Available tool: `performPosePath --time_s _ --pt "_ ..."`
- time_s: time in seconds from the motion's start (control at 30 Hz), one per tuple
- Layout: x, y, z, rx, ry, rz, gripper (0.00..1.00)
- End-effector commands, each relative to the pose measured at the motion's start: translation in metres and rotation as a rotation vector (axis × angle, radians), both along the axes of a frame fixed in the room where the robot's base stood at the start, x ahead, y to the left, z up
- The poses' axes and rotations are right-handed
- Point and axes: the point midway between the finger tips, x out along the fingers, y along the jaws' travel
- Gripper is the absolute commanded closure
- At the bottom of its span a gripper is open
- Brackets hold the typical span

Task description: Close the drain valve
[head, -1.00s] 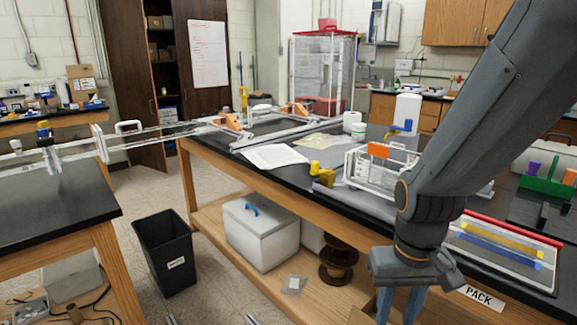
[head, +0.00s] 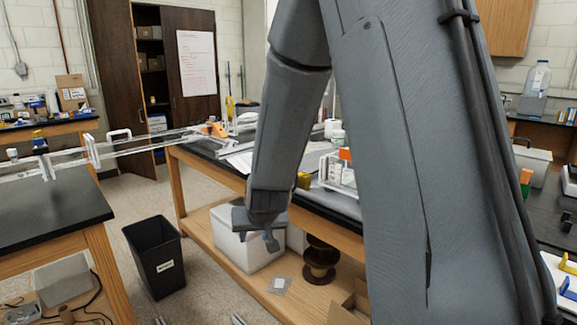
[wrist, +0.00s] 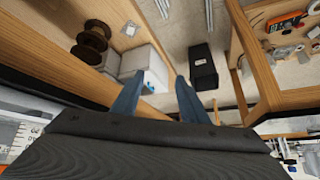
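No part in these views is clearly the drain valve. A dark-blue and yellow fitting (head: 40,142) stands on the clear channel (head: 65,165) above the left bench; it is too small to tell its position. A yellow fitting (head: 303,180) on the middle bench is partly behind my arm. My gripper (head: 270,240) hangs in front of the middle bench, over the white box on its lower shelf, and touches nothing that I can see. In the wrist view its two blue fingers (wrist: 160,78) are apart with nothing between them.
A black bin (head: 155,256) stands on the floor between the benches. A white box (head: 224,240), a brown spool (head: 319,262) and an open carton (head: 350,305) are on the lower shelf. My arm hides much of the middle bench.

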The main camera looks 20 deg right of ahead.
Motion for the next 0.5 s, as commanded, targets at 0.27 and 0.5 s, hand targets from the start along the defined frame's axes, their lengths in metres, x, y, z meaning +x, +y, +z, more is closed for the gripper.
performPosePath --time_s 0.27,0.5 --pt "0.127 -0.085 0.046 -0.192 -0.484 -0.281 0.60" --pt "0.147 -0.144 0.078 -0.400 -0.736 -0.473 0.60"
